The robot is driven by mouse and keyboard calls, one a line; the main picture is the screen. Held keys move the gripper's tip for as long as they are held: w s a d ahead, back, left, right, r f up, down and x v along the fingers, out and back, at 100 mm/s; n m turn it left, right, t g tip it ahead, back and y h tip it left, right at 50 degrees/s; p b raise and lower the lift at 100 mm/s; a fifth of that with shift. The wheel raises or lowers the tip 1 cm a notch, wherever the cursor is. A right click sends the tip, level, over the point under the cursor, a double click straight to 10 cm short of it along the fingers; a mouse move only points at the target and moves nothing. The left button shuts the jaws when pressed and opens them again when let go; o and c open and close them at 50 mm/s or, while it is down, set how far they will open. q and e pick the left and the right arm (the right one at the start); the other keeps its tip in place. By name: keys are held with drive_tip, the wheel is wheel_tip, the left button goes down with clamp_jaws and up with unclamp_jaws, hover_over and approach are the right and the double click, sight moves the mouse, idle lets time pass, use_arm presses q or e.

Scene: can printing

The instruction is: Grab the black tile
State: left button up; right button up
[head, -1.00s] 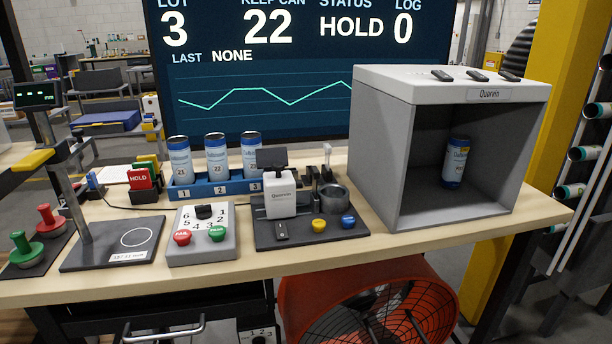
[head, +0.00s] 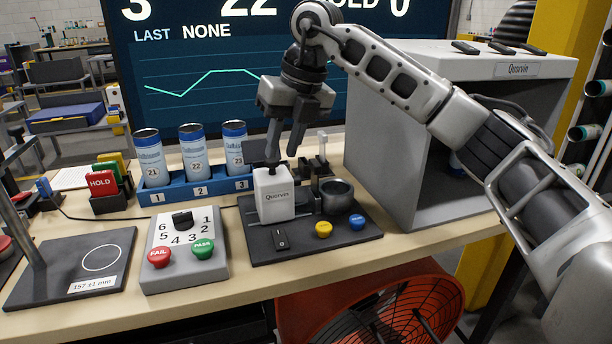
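A dark flat tile (head: 253,152) shows above the white Quorvin unit (head: 273,195) on the black base at mid-bench. Its right part is hidden behind my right gripper. My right gripper (head: 281,158) points down just above the unit, with its two fingers apart. The fingers overlap the tile in the picture. I cannot tell whether they touch it. My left gripper is not in view.
Three blue-white cans stand in a blue numbered rack (head: 200,190) left of the gripper. A large grey box (head: 400,190) stands right, with several small dark pieces on top. A dial panel (head: 184,250) and a grey cup (head: 336,196) sit nearby.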

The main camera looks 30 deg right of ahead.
sight(315, 163)
drive_tip(key=d+r+m+h, duration=0.25)
drive_tip(key=d+r, duration=0.25)
drive_tip(key=d, duration=0.3)
drive_tip(key=shift+h, duration=0.25)
drive_tip(key=x, duration=0.9)
drive_tip(key=shift+w+a+f, duration=0.15)
drive_tip(key=shift+a, duration=0.1)
drive_tip(key=shift+w+p+x, duration=0.2)
drive_tip(key=shift+p+x, duration=0.35)
drive_tip(key=shift+x, duration=2.45)
drive_tip(key=shift+d+t, duration=0.15)
drive_tip(key=shift+t, duration=0.15)
clamp_jaws()
